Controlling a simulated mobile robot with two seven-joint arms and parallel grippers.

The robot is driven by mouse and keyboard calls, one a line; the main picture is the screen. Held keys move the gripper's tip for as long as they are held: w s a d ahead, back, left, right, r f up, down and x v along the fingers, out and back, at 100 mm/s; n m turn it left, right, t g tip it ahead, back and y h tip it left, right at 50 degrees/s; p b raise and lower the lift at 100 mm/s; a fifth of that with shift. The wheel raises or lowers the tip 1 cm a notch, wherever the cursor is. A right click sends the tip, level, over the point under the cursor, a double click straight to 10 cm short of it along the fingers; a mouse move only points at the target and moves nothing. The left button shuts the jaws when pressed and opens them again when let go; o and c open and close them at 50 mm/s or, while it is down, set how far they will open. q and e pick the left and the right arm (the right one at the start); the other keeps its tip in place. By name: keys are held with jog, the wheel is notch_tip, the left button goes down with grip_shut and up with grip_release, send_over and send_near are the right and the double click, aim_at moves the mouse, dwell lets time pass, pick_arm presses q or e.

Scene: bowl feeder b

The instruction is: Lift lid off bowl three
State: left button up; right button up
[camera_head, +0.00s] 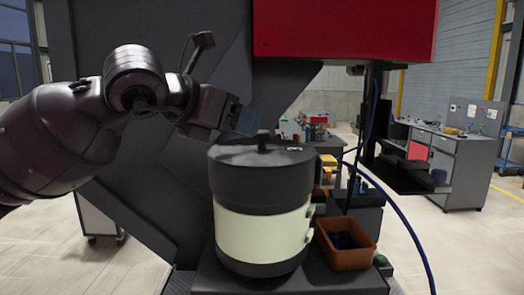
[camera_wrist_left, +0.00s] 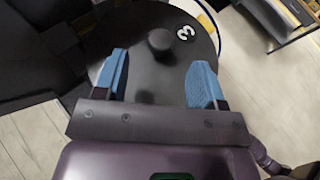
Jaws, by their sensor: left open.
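The bowl (camera_head: 262,229) is a cream and black cylinder standing upright on a dark platform. Its black lid (camera_head: 262,153) is on top, with a short round knob (camera_head: 262,137) at the centre. In the left wrist view the lid (camera_wrist_left: 150,80) carries a white number 3, and its knob (camera_wrist_left: 160,41) lies just beyond the fingertips. My left gripper (camera_wrist_left: 160,72) is open, with blue finger pads on either side and nothing between them. In the head view the left gripper (camera_head: 238,118) is above and left of the knob, apart from it. My right gripper is not in view.
An orange bin (camera_head: 346,246) with dark parts stands right of the bowl on the platform (camera_head: 300,277). A blue cable (camera_head: 411,222) hangs at the right. A large dark machine panel (camera_head: 150,170) is behind, and a red housing (camera_head: 340,30) is overhead.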

aim_at(262, 143)
pick_arm(q)
jog(key=shift+w+d+f, duration=0.1)
jog(key=shift+d+f, duration=0.05)
jog(key=shift+d, duration=0.15)
jog(key=x, duration=0.5)
jog(key=shift+a+f+p, duration=0.1)
jog(key=shift+f+p, duration=0.05)
jog(key=shift+p, duration=0.2)
jog(key=shift+c, duration=0.2)
jog(key=c, duration=0.9)
jog(key=shift+c, duration=1.1)
